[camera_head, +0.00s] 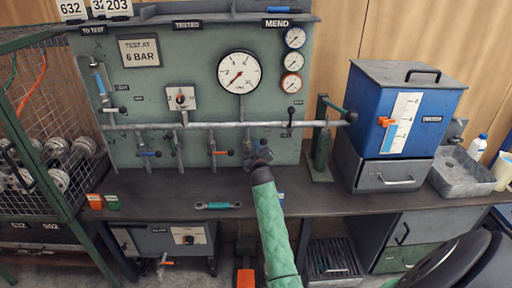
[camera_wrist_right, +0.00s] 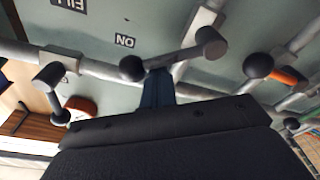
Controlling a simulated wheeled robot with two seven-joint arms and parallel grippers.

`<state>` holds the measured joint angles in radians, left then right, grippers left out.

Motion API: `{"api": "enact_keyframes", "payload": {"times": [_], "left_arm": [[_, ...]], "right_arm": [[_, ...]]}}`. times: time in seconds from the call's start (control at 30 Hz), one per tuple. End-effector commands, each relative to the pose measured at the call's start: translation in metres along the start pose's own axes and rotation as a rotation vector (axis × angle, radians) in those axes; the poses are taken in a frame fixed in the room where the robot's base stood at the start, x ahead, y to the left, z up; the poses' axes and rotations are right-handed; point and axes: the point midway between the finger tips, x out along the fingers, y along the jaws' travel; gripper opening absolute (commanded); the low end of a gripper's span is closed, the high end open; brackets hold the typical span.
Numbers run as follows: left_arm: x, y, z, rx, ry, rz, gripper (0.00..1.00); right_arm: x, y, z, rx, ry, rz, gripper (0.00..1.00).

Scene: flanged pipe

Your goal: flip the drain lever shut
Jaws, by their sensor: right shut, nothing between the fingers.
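My right gripper (camera_head: 262,163) is shut and empty, at the end of a green-sleeved arm, close to the lower pipework right of the board's middle. In the right wrist view its blue fingertips (camera_wrist_right: 158,88) are at a grey lever (camera_wrist_right: 175,57) with a dark ball end. I cannot tell whether they touch. Several small levers hang under the main pipe, one with a blue handle (camera_head: 149,153) and one with a red-orange handle (camera_head: 220,153). No label reading drain is legible, so I cannot tell which is the drain lever. My left gripper is not in view.
The green test board (camera_head: 130,80) carries a large gauge (camera_head: 239,72) and several small ones. A blue tank (camera_head: 370,110) stands right, a wire cage (camera_head: 45,130) left. A teal-handled tool (camera_head: 217,205) lies on the bench. The bench front left of my arm is mostly clear.

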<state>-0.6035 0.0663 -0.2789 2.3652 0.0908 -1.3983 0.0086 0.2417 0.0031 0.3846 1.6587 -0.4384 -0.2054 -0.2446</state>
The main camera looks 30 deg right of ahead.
Motion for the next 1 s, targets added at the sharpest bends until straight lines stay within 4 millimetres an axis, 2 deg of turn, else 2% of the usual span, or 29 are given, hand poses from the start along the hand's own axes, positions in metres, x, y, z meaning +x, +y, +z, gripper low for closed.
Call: {"api": "enact_keyframes", "payload": {"times": [0.27,0.63,1.0], "left_arm": [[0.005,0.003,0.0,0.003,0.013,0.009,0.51],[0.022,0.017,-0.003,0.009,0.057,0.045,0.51],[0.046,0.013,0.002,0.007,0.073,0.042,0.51]], "right_arm": [[-0.001,0.0,0.007,0.078,-0.003,0.011,0.0],[-0.004,0.001,0.024,0.332,-0.003,0.048,0.0],[-0.005,-0.001,0.036,0.54,-0.003,0.076,0.0]]}}
